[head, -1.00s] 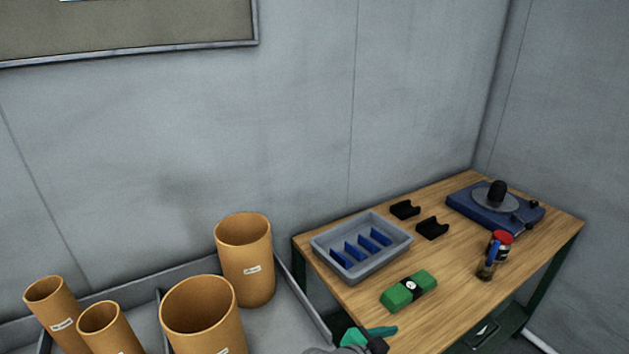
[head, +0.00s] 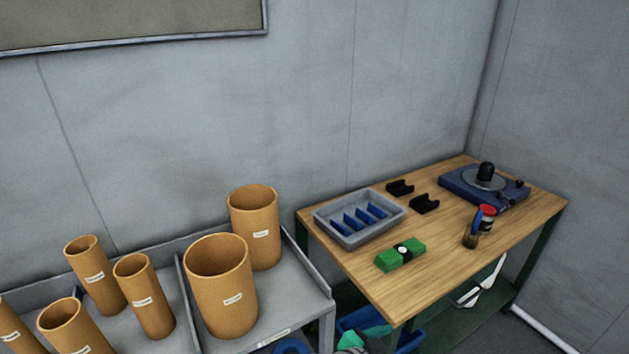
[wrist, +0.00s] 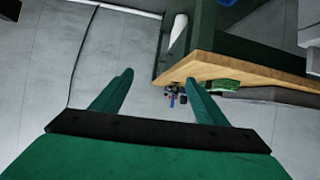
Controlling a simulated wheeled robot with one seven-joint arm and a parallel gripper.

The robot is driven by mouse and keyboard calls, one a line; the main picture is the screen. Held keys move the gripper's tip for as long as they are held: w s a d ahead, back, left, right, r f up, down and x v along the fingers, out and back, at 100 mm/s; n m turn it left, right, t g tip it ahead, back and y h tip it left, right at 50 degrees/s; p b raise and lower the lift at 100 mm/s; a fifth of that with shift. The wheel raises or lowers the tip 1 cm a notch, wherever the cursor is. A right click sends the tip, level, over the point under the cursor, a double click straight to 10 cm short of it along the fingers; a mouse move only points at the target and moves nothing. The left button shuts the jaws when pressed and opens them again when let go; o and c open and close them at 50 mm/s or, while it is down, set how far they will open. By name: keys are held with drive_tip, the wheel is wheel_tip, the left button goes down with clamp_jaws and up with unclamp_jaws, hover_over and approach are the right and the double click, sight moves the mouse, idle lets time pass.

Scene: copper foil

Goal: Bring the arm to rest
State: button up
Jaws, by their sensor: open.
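My gripper (wrist: 158,92) shows in the wrist view with its two green fingers apart and nothing between them.
Several cardboard tubes (head: 222,290) stand on a grey shelf (head: 300,290) at left.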

drive_tip(key=s+a+f+n+t+y, duration=0.55)
drive_tip(key=s+a+f+n, duration=0.25)
drive_tip(key=s+a+f, duration=0.45)
drive_tip(key=s+a+r+n+t+y, duration=0.1)
drive_tip(key=s+a+r+y, duration=0.1)
drive_tip(key=s, duration=0.8)
drive_tip(key=s+a+r+n+t+y, duration=0.1)
drive_tip(key=s+a+r, duration=0.4)
drive_tip(key=s, duration=0.5)
drive_tip(key=shift+s+n+t+y, duration=0.15)
drive_tip(key=shift+n+t+y, duration=0.3)
drive_tip(key=shift+y, duration=0.4)
